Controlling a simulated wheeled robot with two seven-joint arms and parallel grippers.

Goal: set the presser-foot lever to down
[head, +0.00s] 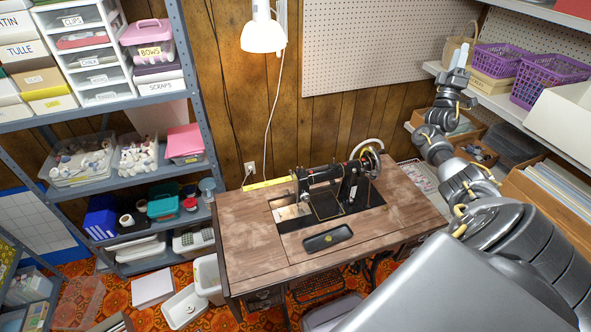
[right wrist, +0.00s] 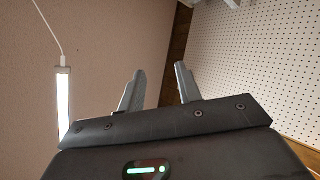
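The black sewing machine (head: 325,176) stands on the wooden treadle table (head: 250,243) in the middle of the head view. Its needle end is at the left and its handwheel (head: 372,160) at the right. The presser-foot lever is too small to make out at the needle end. My right gripper (head: 460,55) is raised high at the right, far from the machine. In the right wrist view its two fingers (right wrist: 159,70) stand apart with nothing between them. My left gripper is not in view.
A yellow strip (head: 268,183) lies at the table's back left. Shelves with purple baskets (head: 548,78) stand near my right arm. A white lamp (head: 263,35) hangs above the table.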

